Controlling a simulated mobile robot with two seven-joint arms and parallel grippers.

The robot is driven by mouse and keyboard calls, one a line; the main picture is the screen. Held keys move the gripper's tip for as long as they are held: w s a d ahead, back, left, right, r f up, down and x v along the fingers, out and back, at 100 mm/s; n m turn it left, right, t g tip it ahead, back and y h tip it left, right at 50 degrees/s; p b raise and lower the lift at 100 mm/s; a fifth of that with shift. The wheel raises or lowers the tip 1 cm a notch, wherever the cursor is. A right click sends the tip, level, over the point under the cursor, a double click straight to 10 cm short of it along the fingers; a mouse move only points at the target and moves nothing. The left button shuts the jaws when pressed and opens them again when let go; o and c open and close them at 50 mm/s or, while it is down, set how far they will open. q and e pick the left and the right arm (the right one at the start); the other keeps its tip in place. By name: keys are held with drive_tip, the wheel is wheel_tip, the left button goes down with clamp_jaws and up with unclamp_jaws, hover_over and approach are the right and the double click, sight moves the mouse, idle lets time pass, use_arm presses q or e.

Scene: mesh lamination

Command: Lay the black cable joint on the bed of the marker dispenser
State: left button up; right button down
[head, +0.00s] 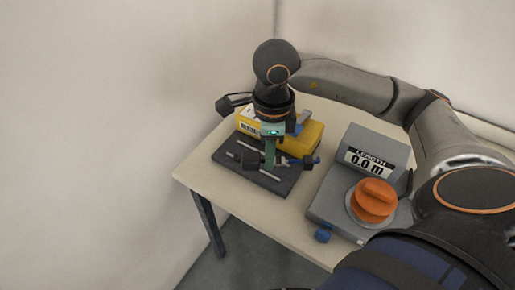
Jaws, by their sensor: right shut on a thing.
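The marker dispenser is at the left of the table in the head view; its dark flat bed (226,154) carries pale rods, and I take the yellow box (311,136) at its back to be part of it. My right gripper (262,160) points down over the bed and is shut. Dark pieces show at its fingertips; I take them to be the black cable joint (249,160), held at or just above the bed. Whether it touches the bed I cannot tell. The wrist hides part of the box and bed. My left gripper is not in view.
A grey device (335,190) with a "LENGTH 0.0 m" display (369,158) and an orange knob (373,198) stands to the right of the dispenser. The pale table (270,221) is bare in front of the bed. Walls rise close behind and to the left.

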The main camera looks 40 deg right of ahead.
drive_tip(key=m, duration=0.2)
drive_tip(key=d+m, duration=0.1)
drive_tip(key=m, duration=0.1)
drive_tip(key=f+m, duration=0.1)
drive_tip(key=shift+s+d+m+b, duration=0.3)
drive_tip(key=shift+s+m+b, duration=0.05)
drive_tip(key=shift+m+b, duration=0.05)
drive_tip(key=shift+m, duration=0.3)
drive_tip(key=w+d+f, duration=0.1)
drive_tip(key=w+f, duration=0.2)
drive_tip(key=w, duration=0.1)
drive_tip(key=w+f+p, duration=0.1)
drive_tip(key=w+f, duration=0.1)
drive_tip(key=w, duration=0.2)
drive_tip(key=w+d+f, duration=0.1)
drive_tip(key=w+f, duration=0.2)
drive_tip(key=w, duration=0.1)
drive_tip(key=shift+w+d+f, duration=0.3)
drive_tip(key=shift+f, duration=0.05)
drive_tip(key=shift+w+d+f, duration=0.1)
drive_tip(key=shift+w+f, duration=0.35)
drive_tip(key=shift+f, duration=0.1)
wheel_tip(320, 180, down, 3)
drive_tip(key=shift+f+p, duration=0.1)
drive_tip(key=shift+p, duration=0.4)
drive_tip(key=shift+w, duration=0.1)
